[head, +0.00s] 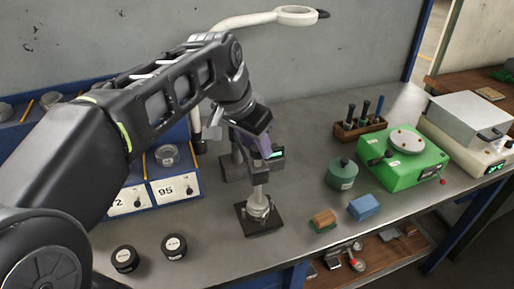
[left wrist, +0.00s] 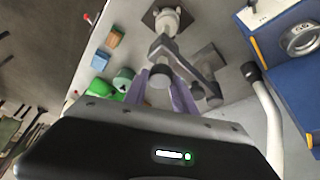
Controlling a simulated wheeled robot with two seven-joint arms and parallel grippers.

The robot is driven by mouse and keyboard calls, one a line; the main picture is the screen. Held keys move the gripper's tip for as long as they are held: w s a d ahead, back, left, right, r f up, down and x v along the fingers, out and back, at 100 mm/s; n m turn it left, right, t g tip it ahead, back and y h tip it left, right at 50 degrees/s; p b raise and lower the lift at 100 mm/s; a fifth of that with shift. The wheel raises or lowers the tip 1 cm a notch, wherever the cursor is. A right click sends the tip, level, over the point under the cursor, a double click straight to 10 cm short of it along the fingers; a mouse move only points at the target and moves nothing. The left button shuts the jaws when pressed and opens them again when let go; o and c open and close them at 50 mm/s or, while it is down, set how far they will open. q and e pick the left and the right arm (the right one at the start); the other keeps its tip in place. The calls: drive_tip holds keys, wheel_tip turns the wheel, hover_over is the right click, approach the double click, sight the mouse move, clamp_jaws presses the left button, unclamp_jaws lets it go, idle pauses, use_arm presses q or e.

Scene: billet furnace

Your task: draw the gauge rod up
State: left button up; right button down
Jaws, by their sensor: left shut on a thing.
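A gauge stand has a square black base plate (head: 268,230) with a round metal seat on it. Its metal lower stem (head: 258,190) rises upright over that seat in the head view. In the left wrist view, the stand's grey arm (left wrist: 195,68) reaches across to the seat (left wrist: 169,20). My left gripper (head: 256,152) is above the stand. In the left wrist view, its fingers (left wrist: 165,91) close around the round grey top of the gauge rod (left wrist: 158,86). The head view hides most of this grip behind the wrist. My right gripper is not in view.
A blue cabinet (head: 176,188) with numbered drawers stands left of the gauge. Two black pucks (head: 150,254) lie at the front. A green pot (head: 341,174), a blue block (head: 364,207), a brown block (head: 323,220) and a green device (head: 402,165) stand to the right.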

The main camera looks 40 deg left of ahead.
use_arm(q)
drive_tip(key=shift+r+p, duration=2.75)
drive_tip(key=shift+r, duration=1.05)
drive_tip(key=o, duration=1.1)
drive_tip(key=shift+f, duration=0.1)
drive_tip(key=shift+c, duration=0.2)
wheel_tip(320, 180, up, 6)
drive_tip(key=p, duration=0.3)
drive_tip(key=shift+f, duration=0.1)
